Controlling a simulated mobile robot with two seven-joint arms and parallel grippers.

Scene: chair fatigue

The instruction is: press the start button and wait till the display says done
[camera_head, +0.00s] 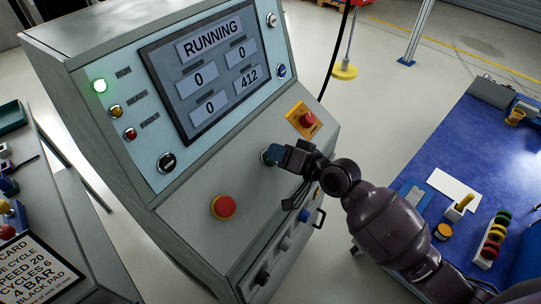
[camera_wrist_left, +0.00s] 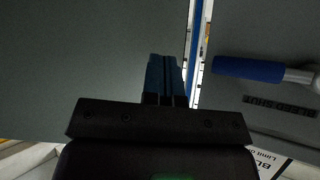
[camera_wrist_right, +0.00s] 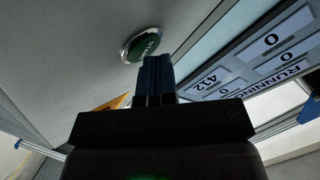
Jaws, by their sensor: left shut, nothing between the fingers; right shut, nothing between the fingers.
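The display (camera_head: 212,68) on the console reads RUNNING, with several number fields showing 0 and one showing 412. It also shows in the right wrist view (camera_wrist_right: 262,62). The green start button (camera_wrist_right: 143,44) has a metal ring and sits on the sloping panel. In the head view my right gripper (camera_head: 274,156) is at this button and mostly hides it. In the right wrist view its shut blue fingertips (camera_wrist_right: 155,62) are close by the button; I cannot tell whether they touch it. My left gripper (camera_wrist_left: 165,62) shows only in the left wrist view, shut and empty.
A green RUN lamp (camera_head: 100,86) is lit. A red mushroom button (camera_head: 223,207) and a red knob on a yellow plate (camera_head: 306,119) flank the start button. A blue-topped bench (camera_head: 450,133) stands right. A blue-handled lever (camera_wrist_left: 248,69) is beside my left gripper.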

